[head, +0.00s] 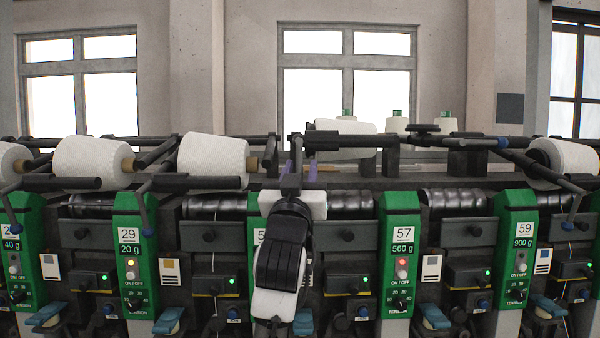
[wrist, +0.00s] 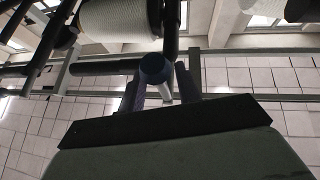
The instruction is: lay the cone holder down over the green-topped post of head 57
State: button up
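The panel of head 57 (head: 402,250) is green, reads 560 g and has a red lamp lit. Above and left of it, a dark cone holder (head: 345,141) is swung up and lies level, with a white cone (head: 345,125) along it. My gripper (head: 300,172) is at the left end of this holder. In the wrist view, my gripper (wrist: 160,85) has one finger on each side of a dark round-ended handle (wrist: 155,68) and seems shut on it. Green tops show at the back, one of them above a white cone (head: 397,124); I cannot tell which post belongs to head 57.
White cones hang on holders at the left (head: 92,162), beside my gripper (head: 213,160) and at the right (head: 565,157). My forearm covers most of the panel left of head 57.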

jog(key=b+v, duration=0.4)
jog(key=v, duration=1)
jog(key=shift+b, duration=0.3)
jog(key=shift+w, duration=0.1)
dwell(0.4)
